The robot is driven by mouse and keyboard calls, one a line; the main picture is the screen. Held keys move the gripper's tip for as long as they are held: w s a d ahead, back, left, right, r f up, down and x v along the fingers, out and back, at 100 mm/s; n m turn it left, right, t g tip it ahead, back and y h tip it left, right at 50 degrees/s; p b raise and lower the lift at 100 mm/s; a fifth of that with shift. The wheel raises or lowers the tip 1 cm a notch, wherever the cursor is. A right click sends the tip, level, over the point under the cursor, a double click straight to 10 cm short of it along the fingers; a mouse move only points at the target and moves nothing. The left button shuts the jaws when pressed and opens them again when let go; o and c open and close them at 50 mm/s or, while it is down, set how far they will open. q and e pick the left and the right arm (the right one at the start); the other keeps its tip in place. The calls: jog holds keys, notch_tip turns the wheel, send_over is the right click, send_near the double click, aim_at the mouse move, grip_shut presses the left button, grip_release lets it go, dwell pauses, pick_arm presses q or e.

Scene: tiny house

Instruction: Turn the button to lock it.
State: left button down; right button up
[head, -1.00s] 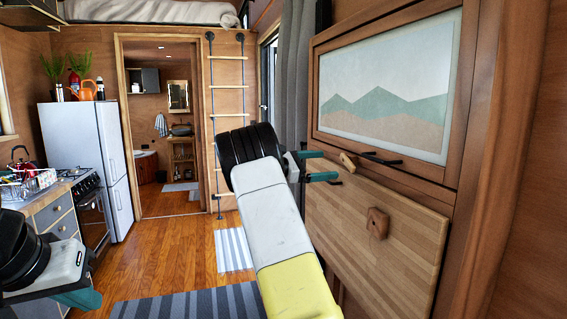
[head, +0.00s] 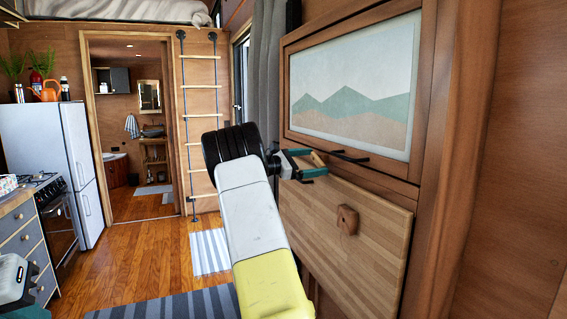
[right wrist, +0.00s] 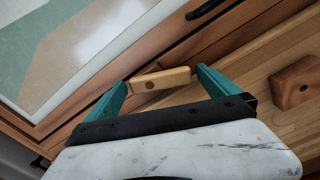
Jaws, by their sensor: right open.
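The button is a small light-wood bar with a round dark pivot. It sits by the lower edge of the picture frame, just above the folded wooden panel (head: 370,222). In the right wrist view the button (right wrist: 160,79) lies crosswise between my right gripper's two teal fingers, slanted to the frame edge. Its ends are close to the fingers; I cannot tell whether they touch. In the head view my right gripper (head: 318,163) is open at the button (head: 319,158), which it partly hides. Part of my left arm's end (head: 15,285) shows at lower left, fingers not clear.
A framed mountain picture (head: 352,97) is above the panel. A black handle (right wrist: 205,8) is near the button. A wooden knob (head: 347,220) sticks out of the panel, also seen in the right wrist view (right wrist: 296,84). Wooden floor (head: 150,262) lies open to the left.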

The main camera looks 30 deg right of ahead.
jog(key=c, duration=1.3)
jog(key=shift+o, duration=0.2)
jog(key=m, duration=0.3)
jog(key=shift+w+f+m, duration=0.1)
jog(key=shift+f+m, duration=0.15)
jog(key=shift+m, duration=0.05)
jog(key=m, duration=0.6)
jog(key=w+m, duration=0.1)
jog(key=m, duration=0.3)
jog(key=shift+w+f, duration=0.1)
jog(key=shift+f, duration=0.25)
jog(key=o, duration=1.3)
jog(key=shift+c, duration=0.2)
